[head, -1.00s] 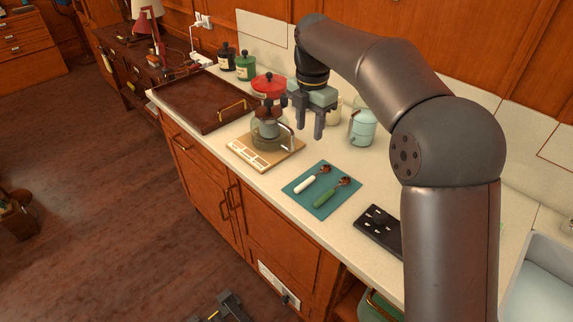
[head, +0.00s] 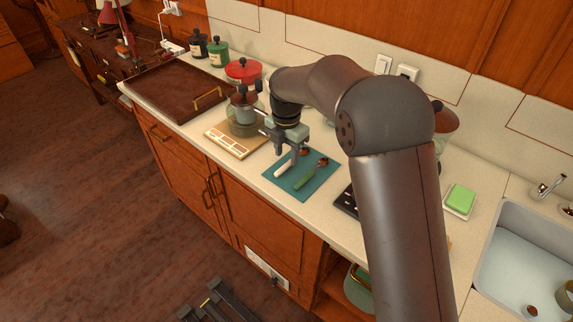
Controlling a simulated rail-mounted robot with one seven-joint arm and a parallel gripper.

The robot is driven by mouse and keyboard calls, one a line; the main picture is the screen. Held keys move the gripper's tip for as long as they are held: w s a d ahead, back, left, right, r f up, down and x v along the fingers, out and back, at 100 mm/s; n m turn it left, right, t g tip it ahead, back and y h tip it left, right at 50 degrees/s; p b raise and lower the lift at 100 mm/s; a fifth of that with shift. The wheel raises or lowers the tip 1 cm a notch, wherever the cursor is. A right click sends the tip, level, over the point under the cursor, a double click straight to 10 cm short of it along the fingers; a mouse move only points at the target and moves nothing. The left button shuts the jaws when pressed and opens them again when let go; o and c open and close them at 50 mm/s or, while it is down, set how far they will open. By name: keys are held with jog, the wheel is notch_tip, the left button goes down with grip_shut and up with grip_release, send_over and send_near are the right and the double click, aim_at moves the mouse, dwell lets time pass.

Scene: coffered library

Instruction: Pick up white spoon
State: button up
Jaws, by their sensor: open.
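The white spoon (head: 281,169) lies on a teal mat (head: 293,193) on the counter. Its white handle shows, and its bowl end is partly hidden by my gripper. A green spoon (head: 306,179) with a reddish-brown bowl lies beside it on the right. My gripper (head: 287,154) is open, pointing down over the far end of the white spoon. I cannot tell whether the fingers touch the spoon or are still above it.
A wooden board with a glass jar on it, the board (head: 222,143), stands just left of the mat. A red-lidded canister (head: 243,70) and a brown tray (head: 150,90) are further left. A black panel (head: 345,203) lies right of the mat. The sink (head: 525,255) is far right.

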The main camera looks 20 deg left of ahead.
aim_at(287, 164)
jog(key=shift+f, duration=1.5)
grip_shut()
jog(key=shift+r, duration=0.1)
